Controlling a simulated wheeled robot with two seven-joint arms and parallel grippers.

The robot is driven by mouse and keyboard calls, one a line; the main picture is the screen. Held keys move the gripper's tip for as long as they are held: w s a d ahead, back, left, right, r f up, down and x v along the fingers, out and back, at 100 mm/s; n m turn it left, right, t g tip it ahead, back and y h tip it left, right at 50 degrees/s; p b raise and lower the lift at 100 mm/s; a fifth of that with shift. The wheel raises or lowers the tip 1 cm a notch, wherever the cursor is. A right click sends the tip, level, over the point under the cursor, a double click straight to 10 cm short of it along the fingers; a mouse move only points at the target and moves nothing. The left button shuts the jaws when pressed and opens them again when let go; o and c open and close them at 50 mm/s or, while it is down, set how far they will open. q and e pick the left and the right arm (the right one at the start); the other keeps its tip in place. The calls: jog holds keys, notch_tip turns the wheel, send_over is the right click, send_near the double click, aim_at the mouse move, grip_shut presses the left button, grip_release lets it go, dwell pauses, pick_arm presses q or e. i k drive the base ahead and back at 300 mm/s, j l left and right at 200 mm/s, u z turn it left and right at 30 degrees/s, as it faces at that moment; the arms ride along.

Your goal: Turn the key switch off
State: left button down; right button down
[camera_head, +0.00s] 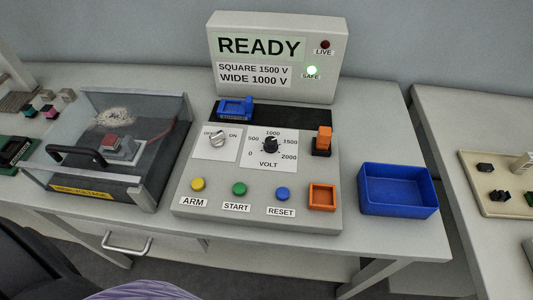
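The key switch (218,139) is a silver key-like knob on a white plate of the grey control console (330,212). Its plate has OFF printed at left and ON at right; the knob partly covers the OFF label. The knob looks slanted, but it is too small to tell which mark it points at. The display box (325,85) behind reads READY, SQUARE 1500 V and WIDE 1000 V. The SAFE lamp (312,70) glows green and the LIVE lamp (325,44) is dark red. Neither of my grippers is in view.
A clear-lidded box (150,180) with a black handle stands left of the console. A volt dial (271,145), an orange connector (323,138), a blue connector (235,108) and coloured buttons surround the switch.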

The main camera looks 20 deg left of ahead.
aim_at(218, 139)
jog(key=j+u, duration=0.1)
jog(key=u, duration=0.6)
jog(key=j+u, duration=0.15)
jog(key=u, duration=0.2)
jog(key=j+z, duration=0.2)
jog(key=j, duration=0.25)
